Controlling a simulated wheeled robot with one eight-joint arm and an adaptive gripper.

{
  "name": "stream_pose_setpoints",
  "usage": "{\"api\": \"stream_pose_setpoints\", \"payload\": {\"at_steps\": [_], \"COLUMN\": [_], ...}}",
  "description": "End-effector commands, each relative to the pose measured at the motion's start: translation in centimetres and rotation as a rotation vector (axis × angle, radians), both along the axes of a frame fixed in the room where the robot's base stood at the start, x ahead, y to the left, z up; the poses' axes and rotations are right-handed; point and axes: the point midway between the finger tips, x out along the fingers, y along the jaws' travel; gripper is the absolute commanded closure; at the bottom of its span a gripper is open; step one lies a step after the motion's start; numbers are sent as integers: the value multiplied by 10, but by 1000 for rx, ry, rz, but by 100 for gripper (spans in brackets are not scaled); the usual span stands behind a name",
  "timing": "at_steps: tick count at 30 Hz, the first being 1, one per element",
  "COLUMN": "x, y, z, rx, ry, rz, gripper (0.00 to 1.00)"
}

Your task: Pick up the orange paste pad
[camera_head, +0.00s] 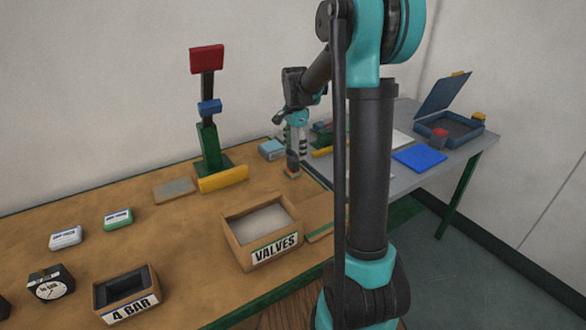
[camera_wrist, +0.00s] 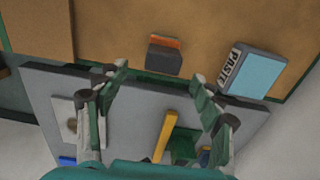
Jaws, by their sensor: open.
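The orange pad (camera_wrist: 166,42) shows as a thin orange strip along one side of a dark grey block (camera_wrist: 164,60), near the wooden table's edge. In the head view the orange strip (camera_head: 291,174) is low on the dark block, below my gripper (camera_head: 297,145). My gripper (camera_wrist: 159,77) is open and empty in the wrist view. Its two fingers are spread wide, and the block lies ahead of them, between their lines. The light blue box marked PASTE (camera_wrist: 252,73) lies right of the block; it also shows in the head view (camera_head: 272,150).
A green stand with a red top (camera_head: 207,60) and a yellow bar (camera_head: 223,179) stand left of my gripper. A VALVES box (camera_head: 262,232) is in front. The grey table (camera_head: 465,142) holds a blue case (camera_head: 447,95) and a blue sheet (camera_head: 419,158).

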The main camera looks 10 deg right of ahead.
Motion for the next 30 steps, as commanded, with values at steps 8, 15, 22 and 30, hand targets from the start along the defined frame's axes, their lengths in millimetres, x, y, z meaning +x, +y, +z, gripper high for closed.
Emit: {"api": "stream_pose_setpoints", "payload": {"at_steps": [8,15,22,30], "x": [0,2,2,2], "y": [2,7,6,6], "z": [-19,-53,-65,-65], "rx": [0,0,0,0], "ry": [0,0,0,0], "rz": [1,1,0,0], "gripper": [33,33,33,48]}}
